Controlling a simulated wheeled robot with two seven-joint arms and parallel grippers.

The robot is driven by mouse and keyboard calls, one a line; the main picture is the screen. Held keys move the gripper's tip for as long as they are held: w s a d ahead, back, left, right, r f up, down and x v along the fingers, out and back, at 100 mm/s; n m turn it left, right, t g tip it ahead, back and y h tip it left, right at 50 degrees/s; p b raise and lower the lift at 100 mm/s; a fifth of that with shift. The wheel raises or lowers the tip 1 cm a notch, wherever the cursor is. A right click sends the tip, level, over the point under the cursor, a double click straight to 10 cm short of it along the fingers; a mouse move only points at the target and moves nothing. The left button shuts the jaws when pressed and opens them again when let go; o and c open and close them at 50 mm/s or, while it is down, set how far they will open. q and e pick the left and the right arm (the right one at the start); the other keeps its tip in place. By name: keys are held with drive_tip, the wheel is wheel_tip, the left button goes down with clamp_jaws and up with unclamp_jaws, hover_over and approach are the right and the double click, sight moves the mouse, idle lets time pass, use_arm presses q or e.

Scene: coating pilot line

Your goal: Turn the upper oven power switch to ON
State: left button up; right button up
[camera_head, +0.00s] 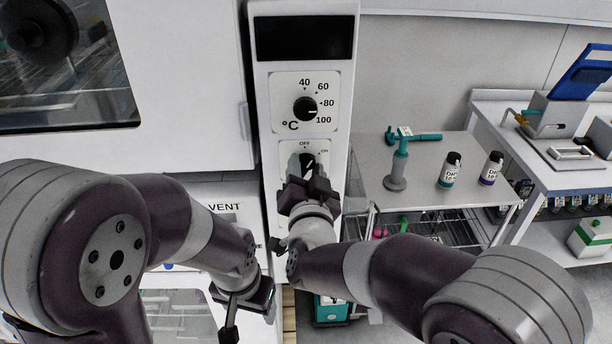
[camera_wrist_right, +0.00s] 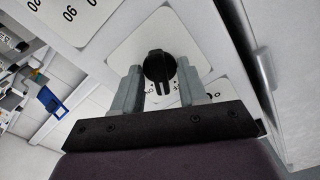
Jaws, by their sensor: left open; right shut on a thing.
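The power switch knob (camera_head: 308,160) is a black round knob on a white plate marked OFF above it and ON at its upper right. It sits on the oven's control column, below the temperature dial (camera_head: 306,109). My right gripper (camera_head: 303,170) is at the switch, shut on the knob. In the right wrist view the knob (camera_wrist_right: 159,66) shows between the two grey fingers (camera_wrist_right: 160,88). The gripper partly hides the plate in the head view, and I cannot tell exactly where the knob points. My left gripper (camera_head: 243,306) is open and empty, low and left of the column.
A dark display (camera_head: 304,39) tops the column. The oven door with its window (camera_head: 65,65) is at the left, and a VENT panel lies below. At the right a bench (camera_head: 452,190) carries a teal-handled tool (camera_head: 398,165) and two bottles (camera_head: 449,170).

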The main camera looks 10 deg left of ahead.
drive_tip(key=shift+f, duration=0.1)
drive_tip(key=shift+f+m+b, duration=0.2)
drive_tip(key=shift+m+b, duration=0.2)
drive_tip(key=shift+b, duration=0.3)
drive_tip(key=m+b, duration=0.4)
drive_tip(key=b, duration=0.2)
drive_tip(key=shift+m, duration=0.4)
drive_tip(key=o, duration=0.9)
drive_tip(key=shift+r, duration=0.15)
drive_tip(key=shift+c, duration=0.2)
drive_tip(key=o, duration=0.4)
drive_tip(key=shift+w, duration=0.1)
drive_tip(key=shift+o, duration=0.2)
drive_tip(key=v, duration=0.6)
